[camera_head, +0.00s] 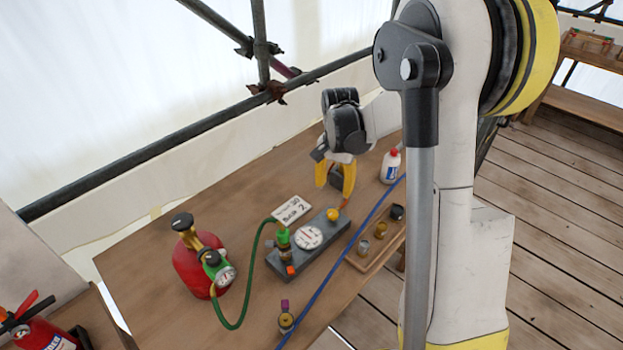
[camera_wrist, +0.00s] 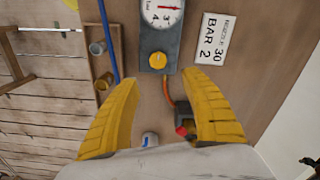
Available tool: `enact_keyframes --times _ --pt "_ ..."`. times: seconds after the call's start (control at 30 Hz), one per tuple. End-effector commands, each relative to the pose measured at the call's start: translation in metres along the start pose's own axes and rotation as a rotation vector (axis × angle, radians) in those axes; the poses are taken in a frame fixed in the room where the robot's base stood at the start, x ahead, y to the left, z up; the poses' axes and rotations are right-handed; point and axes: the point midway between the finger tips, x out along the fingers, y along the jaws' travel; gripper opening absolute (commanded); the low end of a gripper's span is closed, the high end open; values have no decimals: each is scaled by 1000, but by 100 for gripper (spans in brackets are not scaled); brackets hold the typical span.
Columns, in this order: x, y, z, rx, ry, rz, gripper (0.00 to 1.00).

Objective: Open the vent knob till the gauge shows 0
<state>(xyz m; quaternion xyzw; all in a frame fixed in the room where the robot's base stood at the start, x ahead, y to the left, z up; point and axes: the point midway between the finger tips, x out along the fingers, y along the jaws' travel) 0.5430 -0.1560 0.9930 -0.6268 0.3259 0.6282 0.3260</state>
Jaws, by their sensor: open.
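A grey block (camera_head: 325,236) lies on the wooden bench with a white round gauge (camera_head: 308,237) on top. A yellow knob (camera_head: 333,213) sits at its far end; in the wrist view the knob (camera_wrist: 158,60) carries a pale pointer mark. I cannot read a label that says which knob is the vent. The gauge (camera_wrist: 162,13) is cut off at the top of the wrist view; its red needle shows, but I cannot tell the value. My gripper (camera_head: 335,189) is open and empty above the block's far end, apart from the yellow knob.
A green fitting (camera_head: 283,240) on the block's near end joins a green hose to a red cylinder (camera_head: 194,265). A blue line (camera_head: 345,255), a tray of small cups (camera_head: 366,258), a white bottle (camera_head: 390,166) and a written card (camera_head: 292,210) lie around it.

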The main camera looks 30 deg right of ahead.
Motion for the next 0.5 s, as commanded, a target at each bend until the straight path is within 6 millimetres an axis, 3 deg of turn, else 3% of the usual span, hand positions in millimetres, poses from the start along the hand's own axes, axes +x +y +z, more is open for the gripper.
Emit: enact_keyframes --times 0.17,0.5 --pt "22 0 -1 5 -4 3 53" --pt "88 0 -1 3 -2 2 53"
